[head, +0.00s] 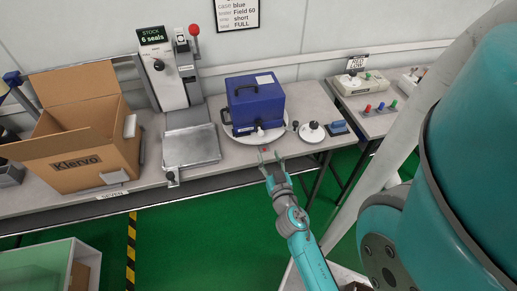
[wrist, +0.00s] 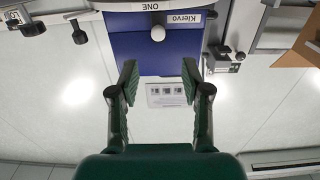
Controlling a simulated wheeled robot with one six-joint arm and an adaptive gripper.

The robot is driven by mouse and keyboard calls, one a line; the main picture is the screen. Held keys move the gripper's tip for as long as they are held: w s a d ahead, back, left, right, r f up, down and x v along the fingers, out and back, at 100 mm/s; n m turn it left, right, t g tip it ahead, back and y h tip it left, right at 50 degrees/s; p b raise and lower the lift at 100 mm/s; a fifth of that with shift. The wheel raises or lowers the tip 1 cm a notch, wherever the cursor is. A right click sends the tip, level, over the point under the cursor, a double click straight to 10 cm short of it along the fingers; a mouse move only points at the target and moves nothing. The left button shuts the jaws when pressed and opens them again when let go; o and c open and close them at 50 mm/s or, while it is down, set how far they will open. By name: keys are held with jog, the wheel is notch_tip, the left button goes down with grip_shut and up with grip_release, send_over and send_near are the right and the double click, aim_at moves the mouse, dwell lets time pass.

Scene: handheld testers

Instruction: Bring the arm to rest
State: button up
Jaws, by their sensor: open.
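My gripper (head: 269,158) is at the end of my teal arm, near the front edge of the grey bench (head: 232,173). Its two fingers are spread, with nothing between them. The blue case (head: 256,105) stands on a round white plate behind the gripper, apart from it in the head view. The picture there is upside down.
A cardboard box (head: 82,150) stands open at the left. A press with a red-knobbed lever (head: 171,80) and a metal tray (head: 191,146) are beside it. A white round dish (head: 311,133) and a blue block (head: 338,128) lie right of the case.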

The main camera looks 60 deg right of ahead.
jog(key=s+a+f+n+t+y, duration=0.1)
jog(key=s+a+n+t+y, duration=0.2)
jog(key=a, duration=0.7)
jog(key=s+a+n+y, duration=0.15)
jog(key=a+y, duration=0.25)
jog(key=a, duration=0.6)
jog(key=s+a+r+n+y, duration=0.5)
jog(key=s+a+r+y, duration=0.1)
jog(key=s+a, duration=0.5)
jog(key=shift+s+a+r+y, duration=0.35)
jog(key=shift+s+y, duration=0.05)
jog(key=shift+s, duration=0.05)
jog(key=shift+n, duration=0.25)
